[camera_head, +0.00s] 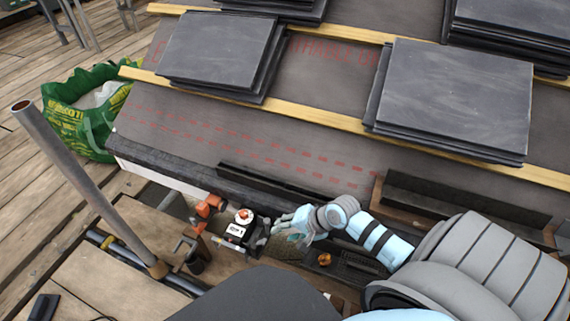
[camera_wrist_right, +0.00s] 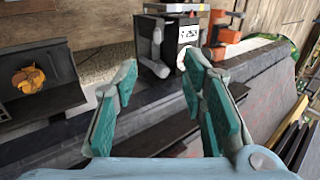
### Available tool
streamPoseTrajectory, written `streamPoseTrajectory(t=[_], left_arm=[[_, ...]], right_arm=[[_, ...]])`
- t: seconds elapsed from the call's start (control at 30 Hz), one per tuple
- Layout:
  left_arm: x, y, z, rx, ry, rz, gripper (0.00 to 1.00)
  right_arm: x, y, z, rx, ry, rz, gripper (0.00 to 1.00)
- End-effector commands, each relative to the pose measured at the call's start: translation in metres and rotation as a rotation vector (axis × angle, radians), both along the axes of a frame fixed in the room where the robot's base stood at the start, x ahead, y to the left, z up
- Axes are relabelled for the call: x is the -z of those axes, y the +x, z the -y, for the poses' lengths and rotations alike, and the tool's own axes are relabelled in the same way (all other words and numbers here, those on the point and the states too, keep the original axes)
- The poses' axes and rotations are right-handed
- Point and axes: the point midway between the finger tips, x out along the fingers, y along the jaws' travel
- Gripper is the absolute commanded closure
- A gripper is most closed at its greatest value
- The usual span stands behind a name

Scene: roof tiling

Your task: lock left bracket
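A small black device (camera_head: 240,228) with a white label and an orange-and-white top stands at the roof's lower edge; I cannot tell for sure that it is the left bracket. In the right wrist view the black device (camera_wrist_right: 180,38) is ahead of the fingers, with a grey rounded lever-like part (camera_wrist_right: 156,45) on its near side. My right gripper (camera_head: 280,228) is just right of the device. In the wrist view my right gripper (camera_wrist_right: 155,85) has its teal-padded fingers wide apart, with nothing between them. My left gripper is out of view.
An orange clamp-like part (camera_head: 208,206) is left of the device. A tilted metal pole (camera_head: 80,175) rises at left, near a green bag (camera_head: 95,110). Slate stacks (camera_head: 222,50) lie on the roof. A black tray-like part with an orange knob (camera_head: 324,259) lies below my right gripper.

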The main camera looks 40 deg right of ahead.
Motion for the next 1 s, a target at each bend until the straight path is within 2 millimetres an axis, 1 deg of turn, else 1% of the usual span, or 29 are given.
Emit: streamPoseTrajectory(t=[0.07, 0.13, 0.17, 0.2, 0.23, 0.27, 0.3, 0.37, 0.4, 0.43, 0.47, 0.5, 0.53, 0.6, 0.7, 0.77, 0.87, 1.0], left_arm=[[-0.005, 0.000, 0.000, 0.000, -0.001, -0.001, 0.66], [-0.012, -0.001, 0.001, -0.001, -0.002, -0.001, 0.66], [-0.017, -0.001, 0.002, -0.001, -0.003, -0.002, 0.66], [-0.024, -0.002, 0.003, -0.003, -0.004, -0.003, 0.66], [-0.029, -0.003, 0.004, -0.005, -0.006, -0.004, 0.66], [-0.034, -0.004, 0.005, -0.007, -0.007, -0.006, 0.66], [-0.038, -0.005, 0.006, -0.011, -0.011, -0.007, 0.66], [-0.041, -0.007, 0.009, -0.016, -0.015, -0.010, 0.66], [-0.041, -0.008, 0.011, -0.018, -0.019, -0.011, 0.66], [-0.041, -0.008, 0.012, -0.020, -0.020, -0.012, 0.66], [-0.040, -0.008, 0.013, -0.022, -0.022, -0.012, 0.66], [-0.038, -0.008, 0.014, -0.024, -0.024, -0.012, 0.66], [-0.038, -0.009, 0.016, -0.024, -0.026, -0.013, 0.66], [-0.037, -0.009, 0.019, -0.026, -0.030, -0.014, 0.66], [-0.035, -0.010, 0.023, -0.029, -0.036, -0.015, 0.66], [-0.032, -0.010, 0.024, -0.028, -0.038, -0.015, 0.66], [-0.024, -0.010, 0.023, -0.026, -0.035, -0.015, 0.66], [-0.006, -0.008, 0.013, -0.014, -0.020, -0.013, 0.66]], right_arm=[[-0.020, 0.022, -0.006, 0.002, 0.015, 0.048, 0.60], [-0.052, 0.060, -0.022, 0.015, 0.055, 0.122, 0.60], [-0.068, 0.082, -0.029, 0.025, 0.066, 0.152, 0.60], [-0.086, 0.110, -0.039, 0.002, 0.038, 0.174, 0.60], [-0.095, 0.128, -0.048, -0.061, -0.026, 0.177, 0.60], [-0.099, 0.142, -0.057, -0.170, -0.123, 0.165, 0.60], [-0.098, 0.148, -0.065, -0.342, -0.258, 0.130, 0.60], [-0.090, 0.144, -0.071, -0.609, -0.425, 0.057, 0.60], [-0.082, 0.134, -0.072, -0.787, -0.510, 0.003, 0.60], [-0.074, 0.123, -0.070, -0.913, -0.558, -0.043, 0.60], [-0.064, 0.110, -0.066, -1.032, -0.592, -0.088, 0.60], [-0.053, 0.092, -0.057, -1.172, -0.623, -0.144, 0.60], [-0.049, 0.083, -0.051, -1.259, -0.640, -0.173, 0.60], [-0.046, 0.071, -0.043, -1.410, -0.660, -0.199, 0.60], [-0.044, 0.067, -0.043, -1.508, -0.666, -0.187, 0.60], [-0.040, 0.067, -0.042, -1.520, -0.668, -0.182, 0.60], [-0.026, 0.067, -0.042, -1.519, -0.668, -0.181, 0.60], [0.005, 0.067, -0.042, -1.518, -0.668, -0.181, 0.60]])
